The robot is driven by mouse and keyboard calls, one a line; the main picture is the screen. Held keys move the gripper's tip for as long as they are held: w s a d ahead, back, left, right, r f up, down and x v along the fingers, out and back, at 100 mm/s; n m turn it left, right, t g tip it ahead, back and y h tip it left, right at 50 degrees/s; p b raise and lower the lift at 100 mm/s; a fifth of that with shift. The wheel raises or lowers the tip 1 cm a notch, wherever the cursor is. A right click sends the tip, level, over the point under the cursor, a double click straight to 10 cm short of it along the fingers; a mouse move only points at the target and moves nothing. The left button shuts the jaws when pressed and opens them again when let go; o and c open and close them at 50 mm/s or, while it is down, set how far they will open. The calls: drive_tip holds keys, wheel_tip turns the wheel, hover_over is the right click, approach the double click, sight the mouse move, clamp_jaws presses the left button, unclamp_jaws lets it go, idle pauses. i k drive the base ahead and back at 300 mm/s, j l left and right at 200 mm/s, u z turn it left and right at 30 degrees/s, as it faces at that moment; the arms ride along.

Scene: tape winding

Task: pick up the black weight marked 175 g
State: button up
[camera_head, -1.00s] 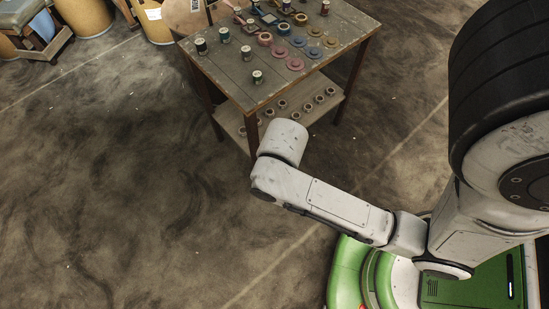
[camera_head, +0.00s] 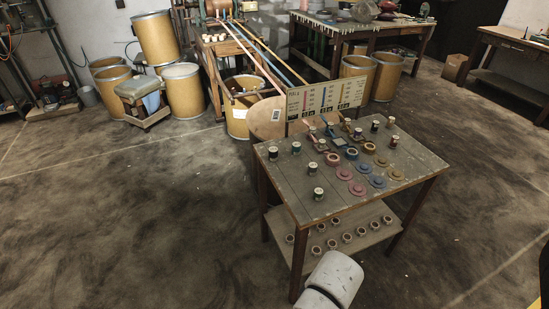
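Several small dark cylinders with pale tops stand upright on a grey-topped wooden table, one at the near edge (camera_head: 318,194), one on the left (camera_head: 273,153) and one at the back right (camera_head: 390,122). Their markings are too small to read, so I cannot tell which is the 175 g weight. More small cylinders (camera_head: 347,238) stand on the table's lower shelf. My gripper is out of view; only a white link of my arm shows at the bottom, in front of the table.
The table (camera_head: 420,165) also holds pink, blue and yellow discs (camera_head: 357,188) and a sign board (camera_head: 325,97) at its back. A cardboard drum (camera_head: 238,122) and a round wooden disc stand behind it. A workbench (camera_head: 350,24) is farther back. Floor to the left and right is open.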

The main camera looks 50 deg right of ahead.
sight(273, 151)
drive_tip(key=i+l+z, duration=0.25)
drive_tip(key=i, duration=0.3)
drive_tip(key=i+z, duration=0.25)
drive_tip(key=i, duration=0.25)
